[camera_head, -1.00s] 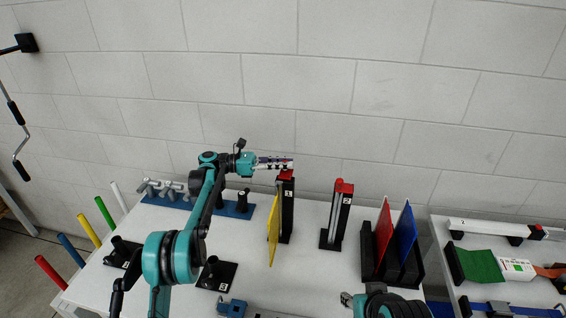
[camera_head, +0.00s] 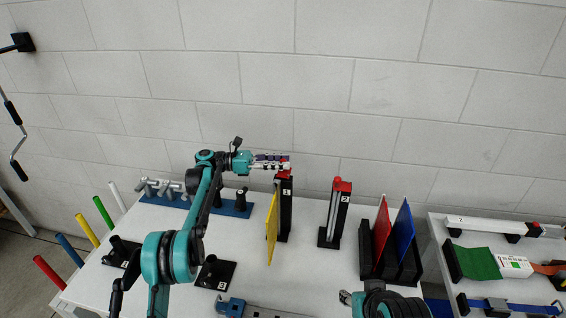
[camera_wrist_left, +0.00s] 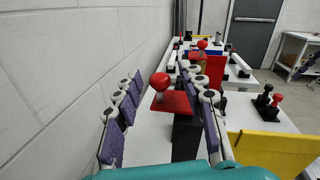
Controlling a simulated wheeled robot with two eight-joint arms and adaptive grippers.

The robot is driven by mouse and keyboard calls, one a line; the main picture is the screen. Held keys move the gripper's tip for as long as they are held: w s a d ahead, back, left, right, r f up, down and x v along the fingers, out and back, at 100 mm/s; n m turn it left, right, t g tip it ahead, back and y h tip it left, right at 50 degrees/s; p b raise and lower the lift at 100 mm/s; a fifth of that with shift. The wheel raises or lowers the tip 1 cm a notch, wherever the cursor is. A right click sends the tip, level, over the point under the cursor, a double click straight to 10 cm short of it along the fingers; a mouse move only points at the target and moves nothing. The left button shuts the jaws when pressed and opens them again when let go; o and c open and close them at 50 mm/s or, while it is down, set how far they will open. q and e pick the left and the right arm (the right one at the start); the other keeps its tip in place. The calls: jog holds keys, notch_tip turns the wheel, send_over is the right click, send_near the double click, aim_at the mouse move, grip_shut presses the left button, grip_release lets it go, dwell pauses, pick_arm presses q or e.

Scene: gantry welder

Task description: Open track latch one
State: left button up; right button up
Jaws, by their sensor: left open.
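Track latch one is the black post marked 1 (camera_head: 286,215), upright on the white table, with a red top (camera_head: 285,174). In the left wrist view, its red ball knob (camera_wrist_left: 160,81) and red plate (camera_wrist_left: 172,103) show between the fingers. My left gripper (camera_head: 272,162) is open at the top of this post, its fingers pointing right, and also shows in the left wrist view (camera_wrist_left: 162,76). Contact with the knob cannot be told. My right gripper (camera_head: 346,298) is low in the head view, mostly hidden, its jaw state unclear.
A second post marked 2 (camera_head: 335,215) with a red top stands to the right. A yellow panel (camera_head: 271,228) is beside post one. A black rack (camera_head: 402,270) holds red and blue panels. The wall (camera_head: 330,90) is close behind.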

pick_arm(q)
jog(key=a, duration=1.1)
jog(key=shift+a, duration=0.15)
jog(key=s+d+r+m+t+y, duration=0.2)
jog(key=s+d+r+m+y, duration=0.2)
jog(key=s+r+y, duration=0.15)
jog(key=s+f+m+t+y, duration=0.2)
jog(key=s+m+y, duration=0.2)
jog(key=s, duration=0.8)
jog(key=s+a+f+m+t+y, duration=0.1)
jog(key=s+a+f+m+y, duration=0.1)
jog(key=s, duration=0.6)
jog(key=s+a+f+m+t+y+b, duration=0.1)
jog(key=s+a+f+m+y, duration=0.2)
jog(key=s+a+f+m, duration=0.2)
jog(key=s+a+f+m+t+y, duration=0.1)
jog(key=s+a+f+m+y, duration=0.2)
jog(key=s, duration=0.8)
notch_tip(320, 180, down, 3)
jog(key=shift+a+m+t, duration=0.3)
jog(key=shift+a+m, duration=0.25)
jog(key=shift+m, duration=0.45)
